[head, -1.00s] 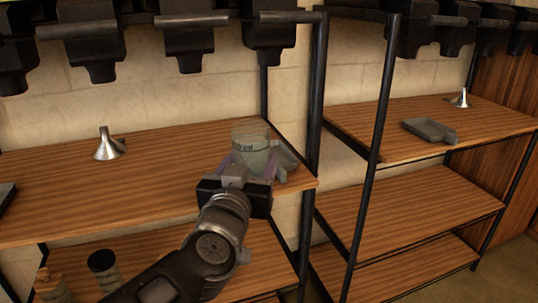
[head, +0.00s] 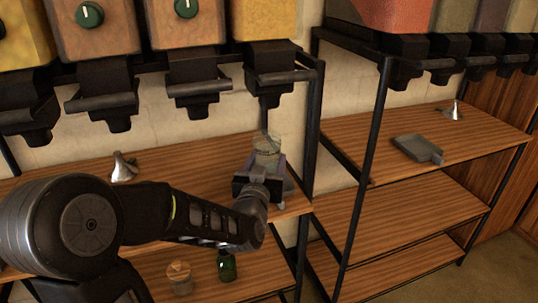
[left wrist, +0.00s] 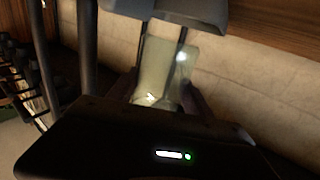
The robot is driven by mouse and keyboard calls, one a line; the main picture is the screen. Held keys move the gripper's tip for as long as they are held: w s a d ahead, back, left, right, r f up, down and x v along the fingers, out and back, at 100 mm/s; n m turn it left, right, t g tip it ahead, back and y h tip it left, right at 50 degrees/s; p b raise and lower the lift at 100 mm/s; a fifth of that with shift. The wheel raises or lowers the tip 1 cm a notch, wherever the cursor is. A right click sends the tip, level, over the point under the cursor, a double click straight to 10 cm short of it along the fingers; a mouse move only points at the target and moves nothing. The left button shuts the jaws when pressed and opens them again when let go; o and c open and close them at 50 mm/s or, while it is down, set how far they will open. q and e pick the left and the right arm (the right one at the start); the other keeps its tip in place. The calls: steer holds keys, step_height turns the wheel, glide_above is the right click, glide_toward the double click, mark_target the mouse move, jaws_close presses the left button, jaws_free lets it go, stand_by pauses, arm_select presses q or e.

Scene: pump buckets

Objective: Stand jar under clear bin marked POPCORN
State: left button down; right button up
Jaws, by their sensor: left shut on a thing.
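A clear glass jar (head: 266,150) is upright in my left gripper (head: 265,165), whose fingers close on its sides. It is at the right end of the upper wooden shelf, below the black dispenser spout (head: 277,70) of the yellow-filled bin (head: 263,18). I cannot tell whether its base touches the shelf. In the left wrist view the pale jar (left wrist: 165,70) is between the dark fingers, with a grey shape close to its end. No POPCORN mark is readable; the bins are cut off by the top edge. My right gripper is not in view.
A metal funnel (head: 123,167) stands left on the same shelf. A black rack post (head: 310,130) is just right of the jar. A lidded jar (head: 179,278) and green bottle (head: 227,266) stand below. The right rack holds a grey scoop (head: 418,149) and another funnel (head: 455,111).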

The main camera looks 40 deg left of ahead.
mark_target(269, 167)
arm_select(q)
steer(key=shift+x, duration=1)
steer(key=shift+w+f, duration=0.1)
steer(key=shift+w+a, duration=0.2)
steer(key=shift+w, duration=0.1)
step_height(269, 167, down, 4)
steer(key=shift+r, duration=0.25)
steer(key=shift+f+b, duration=0.2)
steer(key=shift+b, duration=0.2)
steer(key=shift+c, duration=2.1)
jaws_free()
steer(key=shift+r, duration=0.1)
